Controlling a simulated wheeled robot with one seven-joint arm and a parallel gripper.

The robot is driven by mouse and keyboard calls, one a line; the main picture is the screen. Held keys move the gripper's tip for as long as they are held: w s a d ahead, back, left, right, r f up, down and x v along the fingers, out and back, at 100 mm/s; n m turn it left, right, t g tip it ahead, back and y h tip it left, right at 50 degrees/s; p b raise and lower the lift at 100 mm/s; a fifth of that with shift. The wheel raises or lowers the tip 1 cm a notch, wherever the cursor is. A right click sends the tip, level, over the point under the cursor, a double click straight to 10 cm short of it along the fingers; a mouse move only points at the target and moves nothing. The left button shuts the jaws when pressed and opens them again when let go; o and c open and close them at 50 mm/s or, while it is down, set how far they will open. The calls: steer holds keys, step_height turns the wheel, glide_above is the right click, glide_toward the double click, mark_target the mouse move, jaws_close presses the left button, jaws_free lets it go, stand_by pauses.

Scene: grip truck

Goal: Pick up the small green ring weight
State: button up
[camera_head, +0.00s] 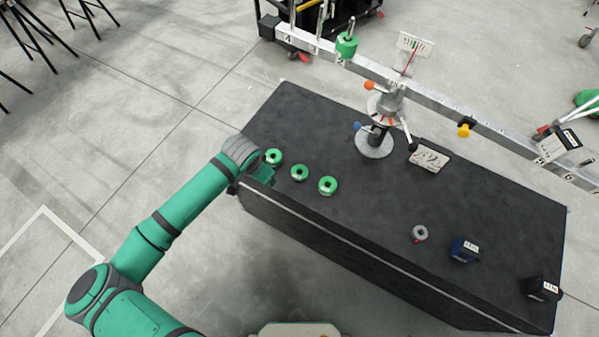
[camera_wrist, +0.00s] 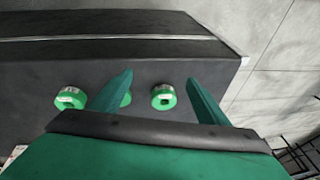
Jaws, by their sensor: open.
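Three green ring weights with dark centre holes lie in a row on the black table (camera_head: 400,190). They are a left ring (camera_head: 273,157), a middle ring (camera_head: 299,173) and a right ring (camera_head: 328,185). I cannot tell surely which is smallest. My gripper (camera_head: 264,177) is open and empty beside the left ring, at the table's front left. In the wrist view, one ring (camera_wrist: 163,97) shows between my fingers (camera_wrist: 160,77). Another (camera_wrist: 126,98) is partly hidden behind the left finger, and a third (camera_wrist: 70,97) lies farther left.
A balance stand (camera_head: 374,143) carries a long metal beam (camera_head: 440,108) over the table's back. A green weight (camera_head: 346,46) sits on a peg there. A small grey ring (camera_head: 420,232), a blue block (camera_head: 463,249) and a black block (camera_head: 543,289) stand to the right. A card (camera_head: 429,157) lies near the stand.

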steer(key=w+d+r+m+g, duration=0.1)
steer(key=w+d+r, duration=0.1)
steer(key=d, duration=0.4)
steer(key=w+d+r+g, duration=0.1)
steer(key=d+r, duration=0.2)
steer(key=d, duration=0.3)
glide_toward(300, 173)
steer(key=shift+s+f+h, duration=0.15)
steer(key=shift+f+h, duration=0.15)
steer(key=shift+f, duration=0.1)
steer(key=shift+w+f, duration=0.25)
steer(key=shift+f, duration=1.1)
steer(key=shift+w+f, duration=0.2)
steer(key=shift+f, duration=1.15)
steer(key=c, duration=1.4)
steer(key=shift+o, duration=0.2)
steer(key=shift+r, duration=0.1)
